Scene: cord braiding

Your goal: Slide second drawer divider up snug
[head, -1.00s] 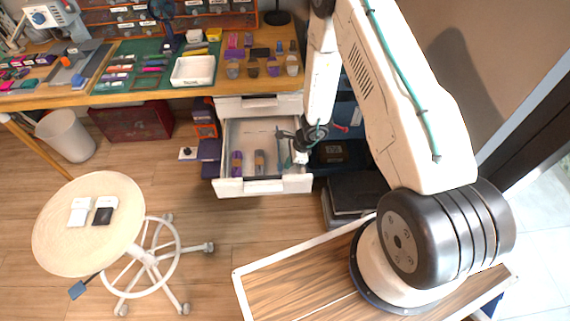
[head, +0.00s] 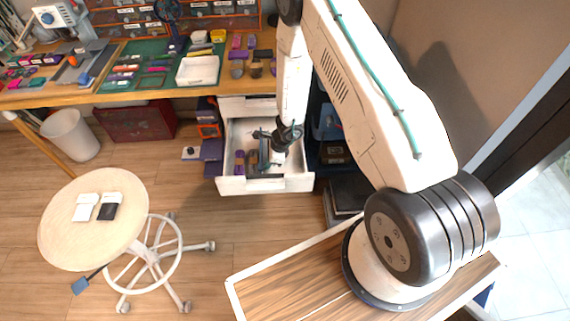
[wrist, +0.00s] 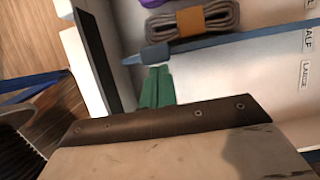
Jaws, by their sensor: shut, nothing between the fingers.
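The open white drawer (head: 232,185) holds cord bundles. In the wrist view, a blue divider (wrist: 225,42) runs across the drawer beside a grey cord bundle (wrist: 190,20) with an orange band. My gripper's green fingers (wrist: 155,75) are shut, with their tips close to the divider's thicker end; I cannot tell if they touch. In the head view, my gripper (head: 264,158) is inside the drawer, just right of the grey bundle, and partly hides the divider there. A purple bundle (head: 240,161) lies further left.
Drawer labels show at the right of the wrist view, beside bare drawer floor (wrist: 245,85). The workbench (head: 150,97) with a white tray (head: 197,71) stands above the drawer. A round stool (head: 92,235) stands at the left. The drawer's right part looks clear.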

